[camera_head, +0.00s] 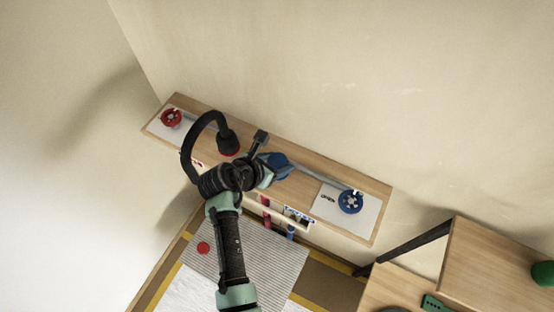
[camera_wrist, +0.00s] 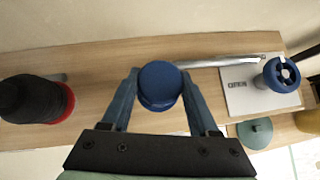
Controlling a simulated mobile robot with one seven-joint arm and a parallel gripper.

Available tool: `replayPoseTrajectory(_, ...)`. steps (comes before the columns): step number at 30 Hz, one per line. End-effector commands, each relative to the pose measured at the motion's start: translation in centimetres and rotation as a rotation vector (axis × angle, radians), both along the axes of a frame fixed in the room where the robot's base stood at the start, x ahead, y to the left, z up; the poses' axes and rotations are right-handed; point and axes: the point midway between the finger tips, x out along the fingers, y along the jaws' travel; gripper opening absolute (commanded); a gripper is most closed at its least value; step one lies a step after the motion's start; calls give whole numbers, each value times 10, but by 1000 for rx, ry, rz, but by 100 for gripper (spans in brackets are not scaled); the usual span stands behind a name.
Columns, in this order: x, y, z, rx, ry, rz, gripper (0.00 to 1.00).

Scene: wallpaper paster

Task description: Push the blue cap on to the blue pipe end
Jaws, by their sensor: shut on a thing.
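My gripper (camera_wrist: 160,100) has its two blue-grey fingers on either side of the blue cap (camera_wrist: 160,78), above the wooden shelf. The cap is round and smooth, with its rounded top toward the wrist camera. In the head view it shows as a blue shape (camera_head: 280,165) just right of my gripper (camera_head: 268,168). A silver pipe (camera_wrist: 220,61) runs along the shelf from behind the cap to the blue valve wheel (camera_wrist: 281,74). The blue pipe end is not clearly visible; I cannot tell whether the cap touches it.
A red valve wheel (camera_head: 171,118) is farther left. The blue wheel sits on a white card (camera_head: 326,207). A wooden table stands right.

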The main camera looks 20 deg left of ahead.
Motion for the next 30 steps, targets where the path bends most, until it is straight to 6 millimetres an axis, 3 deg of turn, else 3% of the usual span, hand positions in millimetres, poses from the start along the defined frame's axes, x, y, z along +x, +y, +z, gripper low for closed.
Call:
replayPoseTrajectory(15,0,0,-8,1,2,0,7)
replayPoseTrajectory(16,-1,0,-8,1,2,0,62)
replayPoseTrajectory(21,0,0,-8,1,2,0,93)
replayPoseTrajectory(30,0,0,-7,0,0,0,96)
